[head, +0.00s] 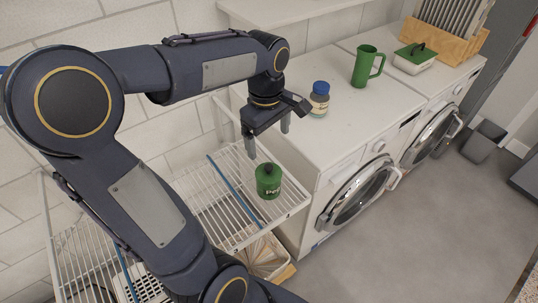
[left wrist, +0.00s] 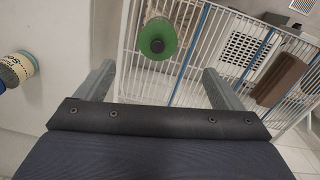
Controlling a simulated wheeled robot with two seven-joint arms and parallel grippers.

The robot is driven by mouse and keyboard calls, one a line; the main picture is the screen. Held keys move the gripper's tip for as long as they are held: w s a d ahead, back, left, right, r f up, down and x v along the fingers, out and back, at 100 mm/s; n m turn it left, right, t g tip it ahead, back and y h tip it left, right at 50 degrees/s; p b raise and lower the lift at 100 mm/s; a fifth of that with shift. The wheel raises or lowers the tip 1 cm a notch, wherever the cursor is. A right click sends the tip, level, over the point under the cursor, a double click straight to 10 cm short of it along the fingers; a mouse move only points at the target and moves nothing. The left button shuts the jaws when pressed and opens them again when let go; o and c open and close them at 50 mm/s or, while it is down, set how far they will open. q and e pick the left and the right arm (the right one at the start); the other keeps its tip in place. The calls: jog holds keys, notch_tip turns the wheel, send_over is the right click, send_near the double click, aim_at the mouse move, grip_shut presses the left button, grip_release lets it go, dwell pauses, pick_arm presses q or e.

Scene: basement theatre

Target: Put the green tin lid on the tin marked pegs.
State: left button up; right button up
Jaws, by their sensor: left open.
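A green tin (head: 268,187) marked with lettering that begins "Pe" stands upright on the white wire rack. The green lid (head: 267,169) with a dark knob sits on top of it and looks level. In the left wrist view the lid (left wrist: 166,50) shows from above as a green disc and hides most of the tin. My left gripper (head: 268,137) is open and empty, above the tin and apart from the lid. In the left wrist view the lid lies beyond the fingertips (left wrist: 157,70). My right gripper is not in view.
The wire rack (head: 225,238) has blue strips across it. A brown block (left wrist: 283,79) shows in the wrist view.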

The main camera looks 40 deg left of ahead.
pick_arm(q)
jog(key=s+d+f+m+t+h, duration=0.1)
jog(key=s+d+m+t+h, duration=0.2)
jog(key=s+d+m, duration=0.7)
jog(key=s+m+t, duration=0.2)
jog(key=s+m, duration=0.1)
jog(key=m, duration=0.2)
jog(key=shift+s+d+f+h, duration=0.15)
jog(key=shift+f+h, duration=0.15)
jog(key=shift+f, duration=0.05)
